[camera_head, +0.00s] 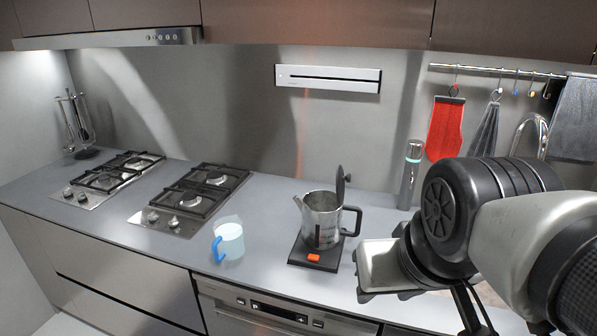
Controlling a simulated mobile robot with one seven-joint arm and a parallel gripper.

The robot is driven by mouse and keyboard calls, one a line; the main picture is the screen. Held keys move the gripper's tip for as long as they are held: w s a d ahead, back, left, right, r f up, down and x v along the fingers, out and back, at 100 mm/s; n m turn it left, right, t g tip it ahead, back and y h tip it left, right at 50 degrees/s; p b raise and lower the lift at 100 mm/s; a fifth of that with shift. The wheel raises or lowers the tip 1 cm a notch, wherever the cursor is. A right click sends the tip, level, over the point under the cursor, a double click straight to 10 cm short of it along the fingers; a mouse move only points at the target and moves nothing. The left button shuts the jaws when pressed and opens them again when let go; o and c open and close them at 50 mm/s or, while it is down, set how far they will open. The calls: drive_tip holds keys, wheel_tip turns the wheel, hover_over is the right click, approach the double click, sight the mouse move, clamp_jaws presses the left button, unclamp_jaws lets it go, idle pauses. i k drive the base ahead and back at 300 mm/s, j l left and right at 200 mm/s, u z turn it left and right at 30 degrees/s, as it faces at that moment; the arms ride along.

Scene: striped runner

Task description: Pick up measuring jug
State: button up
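A measuring jug (230,241), whitish and translucent with a blue handle on its left side, stands upright on the grey counter. It is near the front edge, left of the kettle. My gripper (388,275) is at the right, to the right of the kettle and well apart from the jug. My own arm covers part of it, and its fingertips do not show clearly, so I cannot tell whether it is open or shut.
A steel kettle (321,222) with its lid raised stands on a dark base with a red switch, between jug and gripper. Two gas hobs (190,200) lie to the left. A grey bottle (409,180) stands behind. The counter (268,222) between jug and kettle is clear.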

sight(229, 244)
drive_tip(key=i+j, duration=0.15)
drive_tip(key=j, duration=0.25)
drive_tip(key=i+j, duration=0.15)
drive_tip(key=j, duration=0.25)
drive_tip(key=i+j, duration=0.15)
drive_tip(key=j, duration=0.25)
drive_tip(key=i+j, duration=0.1)
drive_tip(key=j, duration=0.25)
drive_tip(key=i+j, duration=0.1)
drive_tip(key=j, duration=0.25)
drive_tip(key=i+j+u, duration=0.1)
drive_tip(key=j, duration=0.25)
drive_tip(key=i+j, duration=0.1)
drive_tip(key=j, duration=0.25)
drive_tip(key=k+l+z, duration=0.2)
drive_tip(key=l, duration=0.45)
drive_tip(key=i, duration=0.1)
